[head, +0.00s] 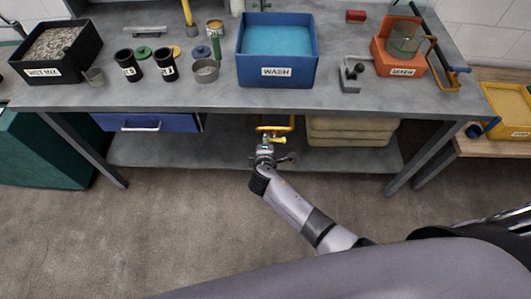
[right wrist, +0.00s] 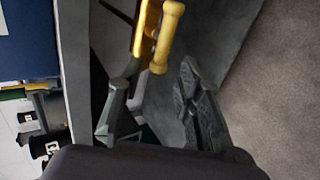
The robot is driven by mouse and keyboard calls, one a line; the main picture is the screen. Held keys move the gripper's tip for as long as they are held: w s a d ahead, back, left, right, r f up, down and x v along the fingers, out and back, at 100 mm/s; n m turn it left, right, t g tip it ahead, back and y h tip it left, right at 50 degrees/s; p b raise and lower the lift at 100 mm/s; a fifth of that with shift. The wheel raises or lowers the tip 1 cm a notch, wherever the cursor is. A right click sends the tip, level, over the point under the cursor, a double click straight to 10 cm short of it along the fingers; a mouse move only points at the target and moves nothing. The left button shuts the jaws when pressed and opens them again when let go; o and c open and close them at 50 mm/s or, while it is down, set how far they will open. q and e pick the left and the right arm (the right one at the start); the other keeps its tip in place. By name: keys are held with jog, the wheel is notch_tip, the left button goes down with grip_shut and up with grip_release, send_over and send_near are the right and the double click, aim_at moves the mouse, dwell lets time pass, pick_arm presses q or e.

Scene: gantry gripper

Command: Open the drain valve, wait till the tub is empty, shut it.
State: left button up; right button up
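The blue tub (head: 277,77) labelled WASH stands on the bench, with light blue water (head: 278,40) showing inside. Below it, under the bench top, is the yellow drain valve (head: 272,129) with a yellow handle. The handle (right wrist: 167,38) also shows close up in the right wrist view. My right gripper (head: 267,151) is under the bench edge at the valve. In the right wrist view its fingers (right wrist: 160,75) are spread, with the end of the yellow handle between or just in front of them. Contact cannot be told. My left gripper is not in view.
A black tray (head: 91,45) of grey material, black cups (head: 129,66) and an orange box (head: 381,65) stand on the bench. A blue drawer (head: 150,122) and stacked tan sacks (head: 350,128) flank the valve below. The floor in front is clear.

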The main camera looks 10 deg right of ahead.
jog(key=v, duration=0.8)
jog(key=shift+s+r, duration=0.2)
jog(key=shift+s, duration=0.1)
jog(key=shift+a, duration=0.1)
jog(key=s+d+f+m+g, duration=0.1)
jog(key=s+f, duration=0.2)
jog(key=f, duration=0.3)
jog(key=s+f+g+y+b, duration=0.1)
jog(key=s+f, duration=0.1)
jog(key=f, duration=0.3)
jog(key=s+d+f+m+g, duration=0.1)
jog(key=s+f, duration=0.2)
jog(key=f, duration=0.3)
jog(key=s+d+f+m+g+b, duration=0.1)
jog(key=s+d+f+m+g, duration=0.1)
jog(key=s+f, duration=0.5)
jog(key=s+d+f+m+g+y+b, duration=0.1)
jog(key=s+d+f+m, duration=0.3)
jog(key=s+f, duration=0.4)
jog(key=s+d+f+m+g+y+b, duration=0.1)
jog(key=s+d+f+m+g, duration=0.2)
jog(key=s, duration=1.5)
notch_tip(320, 180, down, 5)
jog(key=shift+d+r+m+g, duration=0.25)
jog(key=shift+d+m+g, duration=0.15)
jog(key=shift+d+m, duration=0.25)
jog(key=shift+a, duration=0.1)
dwell(0.8)
